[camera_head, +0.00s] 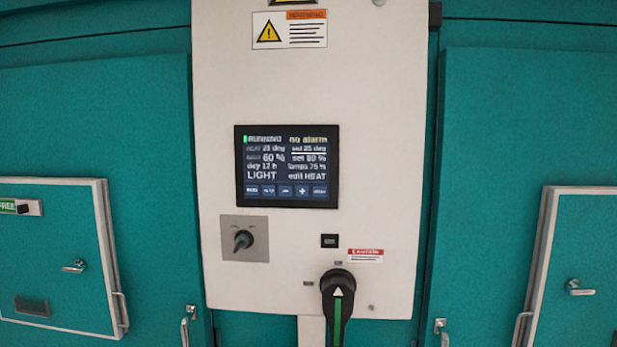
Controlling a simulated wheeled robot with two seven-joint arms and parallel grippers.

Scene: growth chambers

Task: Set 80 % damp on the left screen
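One dark screen (286,166) is set in the pale control panel (380,100). Its top line reads "RUNNING" beside a green mark, and "no alarm". The heat row reads 25 deg and "set 25 deg", with a line under that set value. The damp row reads 60 %; its set value is blurred and could be 60 or 80 %. Below are "day 17 h", "lamps 75 %", "LIGHT" and "edit HEAT". A row of small blue buttons (285,191) runs along the bottom, one marked with a plus. Neither of my grippers is in view.
Below the screen are a small rotary switch (243,239) and a large black handle (338,295) with a green stripe, which sticks out. Teal chamber walls flank the panel, with a white-framed hatch (55,255) at left and another (580,265) at right. The space before the screen is clear.

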